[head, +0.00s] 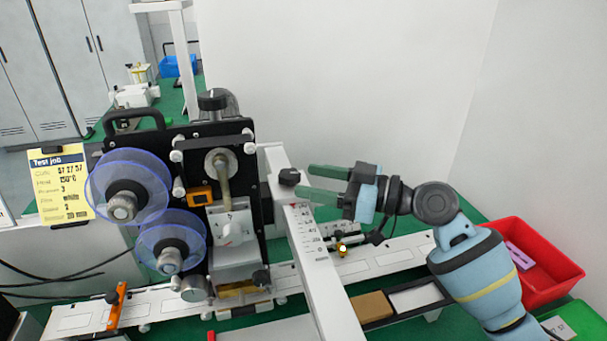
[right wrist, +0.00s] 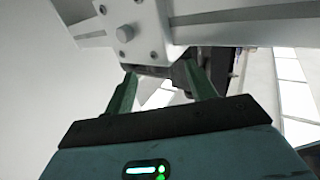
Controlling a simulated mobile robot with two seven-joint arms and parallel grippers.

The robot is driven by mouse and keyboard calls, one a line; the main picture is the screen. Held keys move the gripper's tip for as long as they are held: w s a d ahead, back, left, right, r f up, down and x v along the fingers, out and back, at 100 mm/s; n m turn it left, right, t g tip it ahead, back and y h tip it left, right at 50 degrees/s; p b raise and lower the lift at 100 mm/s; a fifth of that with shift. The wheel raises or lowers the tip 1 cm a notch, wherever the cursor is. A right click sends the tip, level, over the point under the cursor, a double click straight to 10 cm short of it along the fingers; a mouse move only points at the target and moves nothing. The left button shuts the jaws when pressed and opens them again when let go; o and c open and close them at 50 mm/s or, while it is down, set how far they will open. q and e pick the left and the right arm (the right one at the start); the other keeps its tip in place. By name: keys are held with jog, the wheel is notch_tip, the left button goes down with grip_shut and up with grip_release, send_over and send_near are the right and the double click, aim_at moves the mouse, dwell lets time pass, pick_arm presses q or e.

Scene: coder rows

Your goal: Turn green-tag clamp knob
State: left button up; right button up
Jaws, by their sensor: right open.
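A black clamp knob (head: 290,176) sits at the top of the white post with a printed scale (head: 318,262). I cannot make out a green tag on it. My right gripper (head: 307,181) comes in from the right, its two green fingers apart and pointing left at this knob. The fingertips are close to the knob; I cannot tell whether they touch it. In the right wrist view the open fingers (right wrist: 161,90) reach towards a white metal bracket (right wrist: 150,35), with a dark part partly hidden near the right finger. My left gripper is out of view.
The black-faced machine (head: 240,150) with clear reels (head: 128,190) stands left of the post. Another black knob (head: 213,99) tops it. A white conveyor strip (head: 385,258), a brown box (head: 371,306) and a red bin (head: 560,265) lie below and right. A plain wall is behind.

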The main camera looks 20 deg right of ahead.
aim_at(289, 177)
jog(key=shift+x, duration=1.45)
jog(key=shift+c, duration=0.3)
jog(key=shift+f, duration=0.1)
jog(key=c, duration=0.9)
